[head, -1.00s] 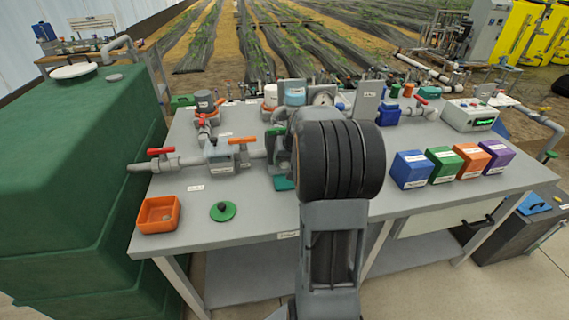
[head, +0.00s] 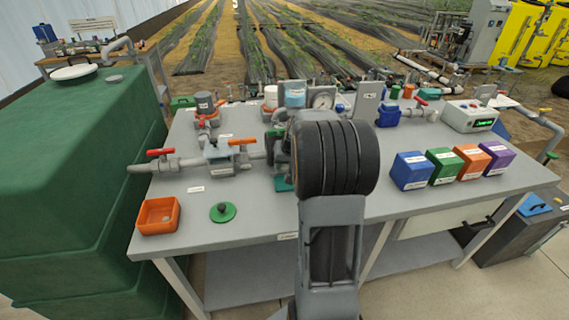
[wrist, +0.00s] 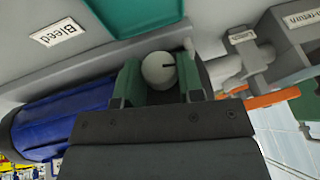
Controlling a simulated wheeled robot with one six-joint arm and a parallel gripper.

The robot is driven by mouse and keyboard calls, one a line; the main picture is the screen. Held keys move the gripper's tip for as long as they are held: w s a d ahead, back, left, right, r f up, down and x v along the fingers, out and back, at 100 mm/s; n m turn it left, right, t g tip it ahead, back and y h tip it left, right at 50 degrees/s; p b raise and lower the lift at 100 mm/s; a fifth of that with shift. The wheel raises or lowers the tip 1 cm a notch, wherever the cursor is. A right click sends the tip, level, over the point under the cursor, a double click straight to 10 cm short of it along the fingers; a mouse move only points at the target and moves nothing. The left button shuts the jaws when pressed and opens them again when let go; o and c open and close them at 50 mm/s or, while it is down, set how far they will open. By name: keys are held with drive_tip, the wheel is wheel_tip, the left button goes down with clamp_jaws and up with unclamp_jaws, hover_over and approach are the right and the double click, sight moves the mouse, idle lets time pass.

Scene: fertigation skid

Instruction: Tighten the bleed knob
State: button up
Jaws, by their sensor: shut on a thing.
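The lower part of the knob is hidden by the gripper. A white "Bleed" label (wrist: 57,32) is on the grey surface at the upper left. In the head view my arm hides the knob and the fingertips.
In the wrist view a blue cylinder (wrist: 65,118) lies close on the left, a grey pipe fitting (wrist: 243,62) on the right. In the head view an orange tray (head: 158,228) and a green disc (head: 222,212) are at the front left, coloured boxes (head: 410,170) on the right.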

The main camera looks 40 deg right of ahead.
drive_tip(key=shift+c, duration=0.7)
drive_tip(key=shift+f+b, duration=0.1)
drive_tip(key=shift+b, duration=0.3)
drive_tip(key=b, duration=0.1)
drive_tip(key=y+b, duration=0.1)
drive_tip(key=shift+d+f+t+y+b, duration=0.15)
drive_tip(key=shift+f+t+y+b, duration=0.15)
drive_tip(key=shift+t+b, duration=0.1)
drive_tip(key=t+y+b, duration=0.1)
drive_tip(key=y+b, duration=0.1)
drive_tip(key=m+t+y+b, duration=0.1)
drive_tip(key=b, duration=0.2)
drive_tip(key=shift+s+d+y, duration=0.15)
drive_tip(key=shift+y, duration=0.25)
drive_tip(key=t+y+b, duration=0.1)
drive_tip(key=m+t+y+b, duration=0.1)
drive_tip(key=y+b, duration=0.1)
drive_tip(key=shift+d+f+t+y, duration=0.1)
drive_tip(key=shift+f+t+y, duration=0.05)
drive_tip(key=shift+t+y, duration=0.15)
drive_tip(key=m+t+y+b, duration=0.2)
drive_tip(key=y, duration=0.1)
drive_tip(key=shift+t+b, duration=0.3)
drive_tip(key=shift+t, duration=0.1)
